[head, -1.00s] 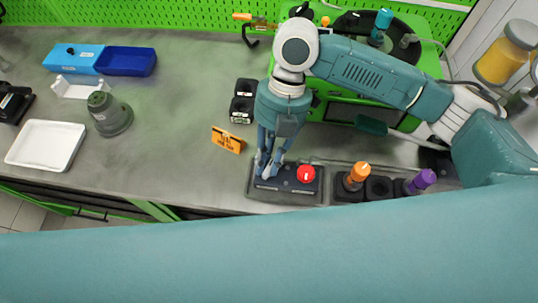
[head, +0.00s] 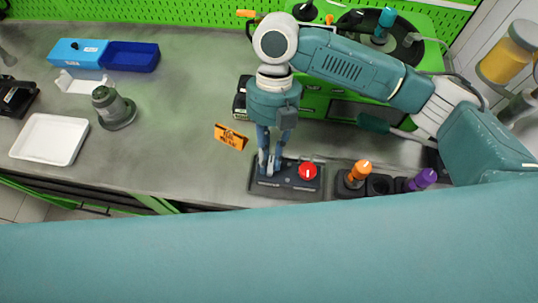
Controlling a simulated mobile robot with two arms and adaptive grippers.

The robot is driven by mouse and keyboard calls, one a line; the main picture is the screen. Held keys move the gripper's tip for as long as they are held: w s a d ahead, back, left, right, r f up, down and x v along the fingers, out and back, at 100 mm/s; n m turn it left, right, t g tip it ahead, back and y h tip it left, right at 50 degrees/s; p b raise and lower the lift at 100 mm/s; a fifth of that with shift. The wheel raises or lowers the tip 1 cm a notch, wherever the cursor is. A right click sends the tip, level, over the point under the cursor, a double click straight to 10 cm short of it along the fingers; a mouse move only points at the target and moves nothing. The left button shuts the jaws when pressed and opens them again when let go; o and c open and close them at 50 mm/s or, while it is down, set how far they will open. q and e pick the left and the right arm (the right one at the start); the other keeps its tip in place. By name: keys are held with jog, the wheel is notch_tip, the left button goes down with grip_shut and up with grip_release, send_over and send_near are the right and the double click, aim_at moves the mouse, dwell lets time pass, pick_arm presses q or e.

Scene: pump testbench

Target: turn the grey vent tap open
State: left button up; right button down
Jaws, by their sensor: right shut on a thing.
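My right gripper (head: 270,165) points down at the left part of a black panel (head: 290,190) on the front edge of the bench. Its fingers are shut on a small part there, which they mostly hide. A red knob (head: 308,172) stands on the same panel, just right of the fingers and apart from them. I cannot clearly pick out a grey vent tap. The green pump testbench (head: 316,100) stands behind, with a teal knob (head: 386,18) on top, and my right arm covers much of it. My left gripper is out of view.
An orange handle (head: 359,172) and a purple handle (head: 424,179) stand right of the panel. An orange sign (head: 231,136) stands to its left. Further left are a grey-green jar (head: 112,108), a white tray (head: 48,139) and a blue box (head: 131,56). The middle bench is clear.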

jog(key=c, duration=1.6)
grip_release()
jog(key=shift+c, duration=0.2)
jog(key=shift+r, duration=0.1)
jog(key=a+v, duration=0.1)
jog(key=v, duration=1)
jog(key=shift+w+d+r, duration=0.2)
jog(key=shift+d+r, duration=0.15)
jog(key=shift+d, duration=0.15)
